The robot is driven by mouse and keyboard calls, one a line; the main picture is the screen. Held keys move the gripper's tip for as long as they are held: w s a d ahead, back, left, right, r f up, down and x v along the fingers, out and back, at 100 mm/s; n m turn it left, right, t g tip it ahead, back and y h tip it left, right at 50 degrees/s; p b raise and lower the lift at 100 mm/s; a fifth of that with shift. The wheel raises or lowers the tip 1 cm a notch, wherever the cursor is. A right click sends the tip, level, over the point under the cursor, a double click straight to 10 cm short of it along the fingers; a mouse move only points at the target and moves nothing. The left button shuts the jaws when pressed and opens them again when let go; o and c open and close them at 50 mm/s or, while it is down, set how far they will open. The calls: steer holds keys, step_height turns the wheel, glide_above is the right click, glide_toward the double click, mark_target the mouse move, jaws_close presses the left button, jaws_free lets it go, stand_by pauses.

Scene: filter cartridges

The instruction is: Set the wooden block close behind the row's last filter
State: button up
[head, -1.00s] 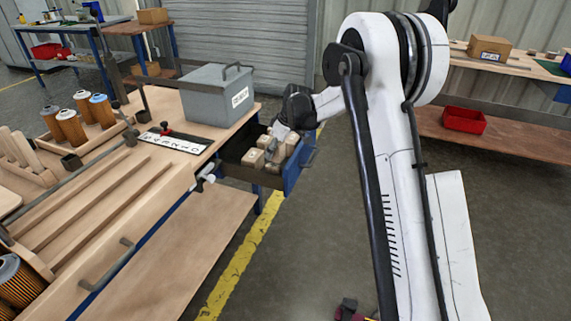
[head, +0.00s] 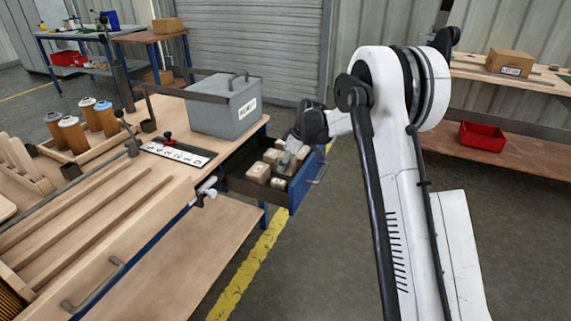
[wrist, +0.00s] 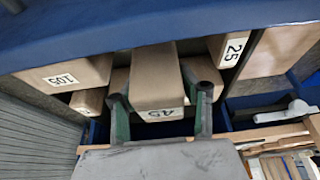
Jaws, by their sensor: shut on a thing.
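My gripper (wrist: 162,108) is shut on a wooden block labelled 45 (wrist: 155,78), with one finger on each side of it. The block is in or just above the open drawer; I cannot tell whether it is lifted clear. In the head view my gripper (head: 290,155) reaches into the blue-fronted drawer (head: 306,184), and its fingers are hard to make out. Part of another ribbed filter (head: 8,303) shows at the lower left edge, beside the bench's long wooden rails (head: 85,212).
Other wooden blocks lie in the drawer, among them one labelled 105 (wrist: 65,75) and one labelled 25 (wrist: 232,50). A grey box (head: 225,106) and a lettered strip (head: 178,152) are on the bench. Clamp handles (head: 205,190) stick out at its edge.

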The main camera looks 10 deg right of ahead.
mark_target(285, 174)
step_height(285, 174, down, 5)
steer(key=shift+f+b, duration=0.1)
steer(key=shift+b, duration=0.6)
steer(key=shift+f, duration=0.2)
steer(key=o, duration=1.3)
